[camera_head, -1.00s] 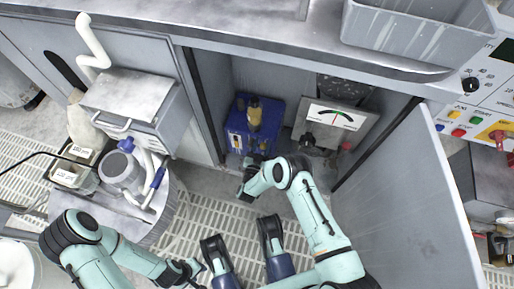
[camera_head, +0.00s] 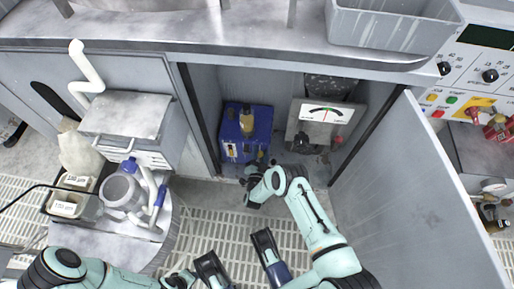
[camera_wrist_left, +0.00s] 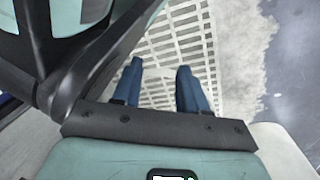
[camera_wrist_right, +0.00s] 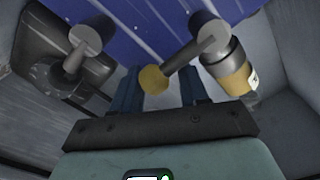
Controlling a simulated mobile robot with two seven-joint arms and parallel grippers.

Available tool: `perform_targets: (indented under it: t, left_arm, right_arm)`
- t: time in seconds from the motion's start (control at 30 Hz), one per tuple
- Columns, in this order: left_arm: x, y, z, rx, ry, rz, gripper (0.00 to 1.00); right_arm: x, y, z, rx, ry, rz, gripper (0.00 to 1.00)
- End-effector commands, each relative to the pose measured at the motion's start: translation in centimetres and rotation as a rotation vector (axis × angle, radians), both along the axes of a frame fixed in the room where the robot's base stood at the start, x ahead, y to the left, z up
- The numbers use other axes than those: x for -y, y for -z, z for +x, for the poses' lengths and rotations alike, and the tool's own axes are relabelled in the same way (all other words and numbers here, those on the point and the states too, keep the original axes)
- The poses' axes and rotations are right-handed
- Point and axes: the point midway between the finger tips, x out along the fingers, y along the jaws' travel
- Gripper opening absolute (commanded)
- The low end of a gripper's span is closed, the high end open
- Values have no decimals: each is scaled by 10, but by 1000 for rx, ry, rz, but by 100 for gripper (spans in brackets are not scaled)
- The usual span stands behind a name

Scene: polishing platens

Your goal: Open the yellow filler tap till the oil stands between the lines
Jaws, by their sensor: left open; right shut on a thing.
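A blue oil unit (camera_head: 259,128) stands inside the open cabinet, with an amber bottle-like part (camera_head: 246,119) on it. In the right wrist view, the yellow knob (camera_wrist_right: 154,79) of a tap lever lies between the fingers of my right gripper (camera_wrist_right: 158,92), which is shut on it. The lever slants up right from the knob to a grey round pivot. A clear cylinder with amber contents (camera_wrist_right: 236,78) is beside it; I cannot make out lines or the oil level. My left gripper (camera_wrist_left: 159,82) is open and empty above the floor grating.
A second tap-like lever (camera_wrist_right: 76,62) is left of the yellow one. The open cabinet door (camera_head: 420,190) bounds the right. A round stand (camera_head: 130,240) with a jug (camera_head: 122,192) is at left.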

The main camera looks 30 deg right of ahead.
Motion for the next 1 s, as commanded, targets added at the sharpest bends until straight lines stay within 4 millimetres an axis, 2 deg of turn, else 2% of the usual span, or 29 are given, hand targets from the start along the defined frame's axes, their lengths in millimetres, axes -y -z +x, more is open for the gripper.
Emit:
perform_targets:
  t: [0.03,0.2,0.67,0.7,0.73,0.77,1.0]
  left_arm:
    - [1,-4,5,16,1,1,43]
    - [2,-10,12,42,3,2,43]
    - [2,-11,15,50,3,2,43]
    - [2,-11,15,49,3,3,43]
    - [2,-11,15,49,3,3,43]
    - [2,-11,15,49,3,3,43]
    - [2,-11,14,49,3,3,43]
  right_arm:
    - [-6,4,-3,-11,-17,16,0]
    - [-7,5,-9,5,-18,33,0]
    - [-9,6,-10,13,-20,42,0]
    - [-9,5,-10,13,-21,42,52]
    - [-9,5,-10,13,-21,42,62]
    - [-9,5,-10,12,-21,42,64]
    - [-5,4,-10,16,-12,36,64]
